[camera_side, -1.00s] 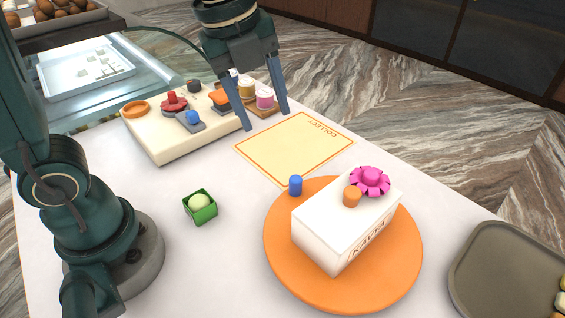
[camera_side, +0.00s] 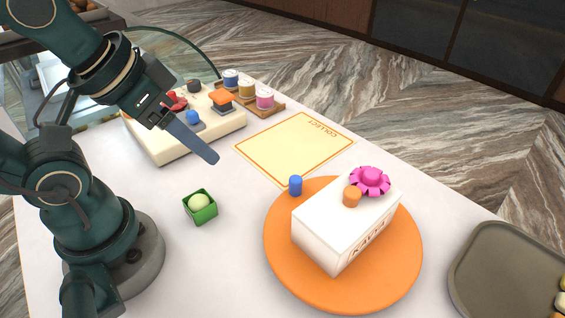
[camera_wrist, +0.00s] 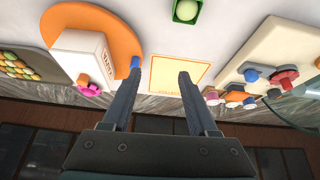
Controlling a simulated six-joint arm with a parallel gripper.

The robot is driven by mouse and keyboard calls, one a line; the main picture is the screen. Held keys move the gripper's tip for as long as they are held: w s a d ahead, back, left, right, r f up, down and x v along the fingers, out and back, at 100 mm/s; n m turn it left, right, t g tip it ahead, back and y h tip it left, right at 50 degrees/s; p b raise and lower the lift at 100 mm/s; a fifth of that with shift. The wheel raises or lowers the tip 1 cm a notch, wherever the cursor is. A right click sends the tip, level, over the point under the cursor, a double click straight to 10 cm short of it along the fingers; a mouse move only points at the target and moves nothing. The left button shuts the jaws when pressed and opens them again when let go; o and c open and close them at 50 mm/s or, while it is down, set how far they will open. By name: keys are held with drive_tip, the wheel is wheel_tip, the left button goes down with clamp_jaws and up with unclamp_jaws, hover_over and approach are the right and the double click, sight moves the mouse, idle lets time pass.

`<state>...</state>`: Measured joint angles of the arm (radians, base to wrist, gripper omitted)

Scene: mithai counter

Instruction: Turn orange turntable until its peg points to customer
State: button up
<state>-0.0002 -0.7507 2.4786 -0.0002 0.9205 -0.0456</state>
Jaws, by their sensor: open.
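The orange turntable (camera_side: 290,278) lies flat at the front right of the counter. A blue peg (camera_side: 295,186) stands on its far-left rim, on the side towards the collect mat. A white box (camera_side: 345,225) sits on the turntable, with a pink flower and an orange knob on top. The turntable also shows at upper left in the wrist view (camera_wrist: 126,27), with the blue peg (camera_wrist: 135,62) at its edge. My gripper (camera_wrist: 152,74) is open and empty in the wrist view. In the side view it hangs above the counter, left of the turntable and apart from it.
A yellow collect mat (camera_side: 295,148) lies beyond the turntable. A green cup (camera_side: 200,207) with a pale ball stands left of it. A cream board (camera_side: 170,148) with coloured knobs and a rack of spools (camera_side: 262,108) are at the back left. A grey tray (camera_side: 500,270) is at right.

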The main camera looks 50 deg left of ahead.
drive_tip(key=w+r+n, duration=0.1)
drive_tip(key=w+r, duration=0.2)
drive_tip(key=w, duration=0.1)
drive_tip(key=g, duration=0.5)
hover_over(296, 178)
wheel_tip(296, 178, down, 9)
drive_tip(key=shift+w+a+f, duration=0.1)
drive_tip(key=shift+f, duration=0.05)
drive_tip(key=shift+f+g, duration=0.3)
drive_tip(key=shift+f, duration=2.5)
clamp_jaws()
drive_tip(key=shift+r, duration=0.1)
